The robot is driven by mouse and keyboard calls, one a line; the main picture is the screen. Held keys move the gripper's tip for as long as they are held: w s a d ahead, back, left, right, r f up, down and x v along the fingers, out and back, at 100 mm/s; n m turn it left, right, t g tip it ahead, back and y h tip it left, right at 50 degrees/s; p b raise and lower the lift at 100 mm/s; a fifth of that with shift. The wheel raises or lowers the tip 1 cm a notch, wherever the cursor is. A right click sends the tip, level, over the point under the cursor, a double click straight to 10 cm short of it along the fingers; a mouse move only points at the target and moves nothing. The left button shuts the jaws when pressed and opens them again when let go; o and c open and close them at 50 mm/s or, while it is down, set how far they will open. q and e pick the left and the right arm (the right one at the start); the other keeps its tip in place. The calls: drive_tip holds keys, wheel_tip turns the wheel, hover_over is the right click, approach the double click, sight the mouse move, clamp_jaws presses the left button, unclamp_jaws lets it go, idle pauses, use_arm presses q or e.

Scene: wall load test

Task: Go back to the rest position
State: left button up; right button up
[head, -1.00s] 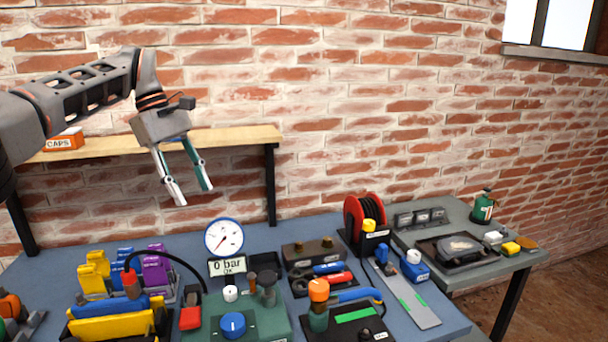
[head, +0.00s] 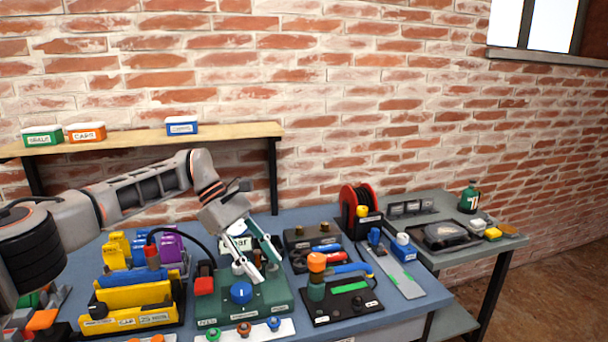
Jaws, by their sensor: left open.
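My left gripper (head: 266,277) is open and empty. It hangs with its fingers pointing down over the back part of the green test block (head: 262,303), behind the blue knob (head: 241,292). The gripper hides the round gauge and most of its display (head: 236,243); I cannot tell whether the fingers touch anything. My left arm reaches in from the left, above the yellow and blue holders (head: 130,297). My right gripper is not in view.
A wooden shelf (head: 100,149) on the brick wall carries labelled boxes, one of them orange (head: 87,132). A red hose reel (head: 360,205), an orange-capped fitting (head: 316,275) and a grey side table (head: 470,252) stand to the right. The air above the right side is free.

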use_arm(q)
drive_tip(key=s+d+f+n+h, duration=0.4)
drive_tip(key=d, duration=0.3)
drive_tip(key=s+d+f+n+t+h, duration=0.1)
drive_tip(key=s+d+f+n+h, duration=0.3)
drive_tip(key=d, duration=0.4)
drive_tip(key=s+d+f+n+h, duration=0.3)
drive_tip(key=s+d+n+h, duration=0.15)
drive_tip(key=d, duration=0.25)
drive_tip(key=s+a+f+n+t+y+b, duration=0.1)
drive_tip(key=a+f+n+t+y, duration=0.3)
drive_tip(key=a+f+n+t, duration=0.75)
drive_tip(key=a+f+n+t+y+b, duration=0.1)
drive_tip(key=a+f+n+t+y, duration=0.3)
drive_tip(key=n, duration=1.5)
drive_tip(key=s+a+f+n+g+y, duration=0.3)
drive_tip(key=s+a+f+n+y, duration=0.6)
drive_tip(key=s+a, duration=0.8)
wheel_tip(320, 180, down, 6)
drive_tip(key=n, duration=0.3)
drive_tip(key=shift+a+r+n, duration=0.15)
drive_tip(key=shift+n, duration=0.25)
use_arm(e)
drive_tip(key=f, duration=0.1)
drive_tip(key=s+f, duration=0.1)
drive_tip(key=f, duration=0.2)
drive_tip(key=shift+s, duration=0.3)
